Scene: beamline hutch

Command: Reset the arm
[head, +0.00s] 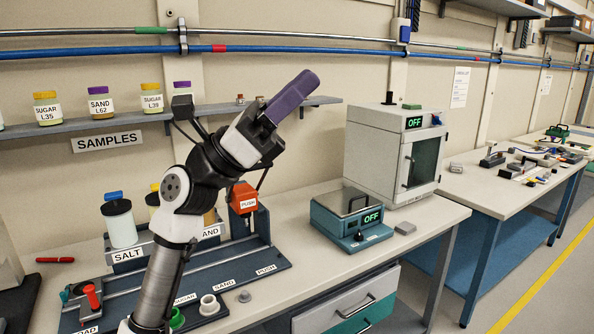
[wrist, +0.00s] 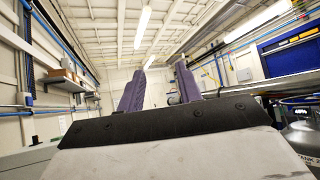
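My arm is raised over the bench, with its upper links bent. My gripper (head: 297,92) points up and to the right, in front of the wall and the right end of the sample shelf. In the head view its purple fingers overlap. In the wrist view my gripper (wrist: 160,76) has its two purple fingers apart, with nothing between them. The wrist view looks up toward the ceiling lights and the far wall. My arm hides part of the dispenser station behind it.
The dark dispenser station (head: 215,275) holds a salt container (head: 120,222) and an orange push block (head: 243,197). A teal scale (head: 352,216) and white oven (head: 392,155) both read OFF. The shelf (head: 75,127) carries several sample jars. A second bench (head: 485,195) stands right.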

